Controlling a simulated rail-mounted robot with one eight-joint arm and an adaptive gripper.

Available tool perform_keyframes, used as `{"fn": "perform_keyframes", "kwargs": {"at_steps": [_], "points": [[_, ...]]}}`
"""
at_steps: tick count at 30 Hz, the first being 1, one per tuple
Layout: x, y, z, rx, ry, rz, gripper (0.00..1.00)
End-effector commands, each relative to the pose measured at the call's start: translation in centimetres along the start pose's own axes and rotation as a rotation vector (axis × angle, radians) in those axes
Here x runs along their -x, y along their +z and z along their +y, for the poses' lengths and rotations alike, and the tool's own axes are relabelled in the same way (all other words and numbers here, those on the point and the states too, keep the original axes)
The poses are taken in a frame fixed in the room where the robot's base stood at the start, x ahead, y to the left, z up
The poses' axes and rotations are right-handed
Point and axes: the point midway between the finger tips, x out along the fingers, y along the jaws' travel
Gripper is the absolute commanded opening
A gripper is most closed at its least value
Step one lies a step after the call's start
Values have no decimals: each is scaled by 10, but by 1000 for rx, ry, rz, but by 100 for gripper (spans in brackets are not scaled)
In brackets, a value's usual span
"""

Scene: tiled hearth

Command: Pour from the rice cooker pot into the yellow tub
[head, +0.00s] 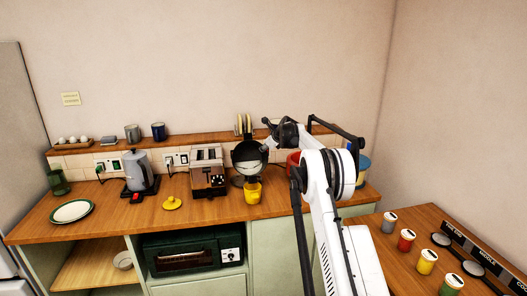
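The dark rice cooker pot (249,150) is tipped with its round opening toward the camera, and something pale shows inside it. It appears raised above the counter, behind and above the yellow tub (253,194). The yellow tub stands upright on the front part of the counter, and its contents are too small to make out. My gripper (267,142) is at the right side of the pot's rim and appears shut on it; the fingertips are small and partly hidden. I see no clear stream between pot and tub.
A red container (293,162) is behind my arm. Several jars (407,239) line the right counter.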

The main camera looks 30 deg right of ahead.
Motion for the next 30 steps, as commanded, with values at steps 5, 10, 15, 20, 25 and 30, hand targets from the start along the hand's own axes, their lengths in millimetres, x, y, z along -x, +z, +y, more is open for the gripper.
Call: {"fn": "perform_keyframes", "kwargs": {"at_steps": [5,10,15,20,25,30], "points": [[9,-2,6,20,-45,-53,0],[20,-3,11,47,-104,-119,0],[32,-4,17,78,-171,-198,0],[34,-2,17,88,-186,-217,0],[33,-2,17,88,-185,-217,0],[25,0,14,87,-184,-216,0]]}}
